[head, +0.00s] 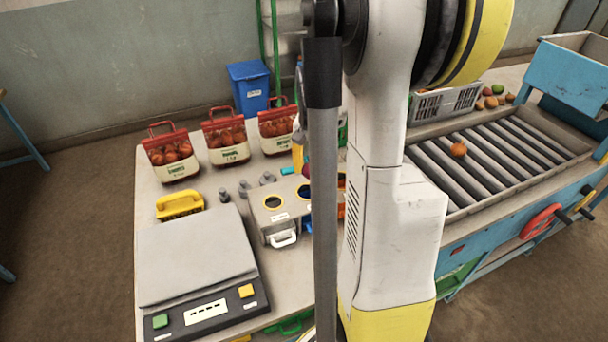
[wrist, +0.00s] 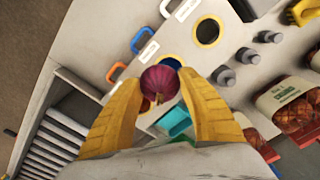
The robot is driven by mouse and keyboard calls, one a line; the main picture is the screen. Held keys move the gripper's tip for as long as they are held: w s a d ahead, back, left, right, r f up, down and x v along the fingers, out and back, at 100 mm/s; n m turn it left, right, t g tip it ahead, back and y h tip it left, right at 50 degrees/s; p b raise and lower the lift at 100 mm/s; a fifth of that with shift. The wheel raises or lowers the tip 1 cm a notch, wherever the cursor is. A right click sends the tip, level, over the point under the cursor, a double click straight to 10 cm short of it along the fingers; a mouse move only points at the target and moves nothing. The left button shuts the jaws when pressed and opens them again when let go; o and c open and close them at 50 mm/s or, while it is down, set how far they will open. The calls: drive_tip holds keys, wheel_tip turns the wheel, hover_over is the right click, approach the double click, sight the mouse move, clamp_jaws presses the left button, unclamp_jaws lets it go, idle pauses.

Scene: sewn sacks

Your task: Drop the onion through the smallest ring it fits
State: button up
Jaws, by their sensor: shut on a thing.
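My gripper (wrist: 160,105) is shut on a purple-red onion (wrist: 160,83), held between its yellow fingertips. The onion also shows in the head view as a small magenta patch (head: 306,169), mostly behind my arm. A pale box (head: 288,217) on the table has round openings in its top. A yellow-rimmed ring (wrist: 208,31) is uncovered. A blue-rimmed ring (wrist: 172,62) lies just beyond the onion in the wrist view, partly hidden by it. I cannot tell the onion's height above the box.
White (wrist: 168,8), blue (wrist: 141,40) and orange (wrist: 115,71) handles line the box's front. Grey weights (head: 244,189), a yellow-handled item (head: 179,204), a scale (head: 197,262) and sacks (head: 226,139) share the table. A roller conveyor (head: 477,172) stands right.

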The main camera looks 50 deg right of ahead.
sight(308, 173)
drive_tip(key=w+f, duration=0.1)
drive_tip(key=w+d+f+b, duration=0.1)
drive_tip(key=f+b, duration=0.1)
drive_tip(key=shift+w+d, duration=0.25)
drive_tip(key=shift+w, duration=0.15)
drive_tip(key=shift+f+b, duration=2.3)
drive_tip(key=shift+f, duration=0.65)
drive_tip(key=shift+s, duration=0.1)
drive_tip(key=o, duration=1.3)
drive_tip(key=shift+r, duration=0.1)
wheel_tip(308, 173, up, 12)
drive_tip(key=shift+f, duration=0.1)
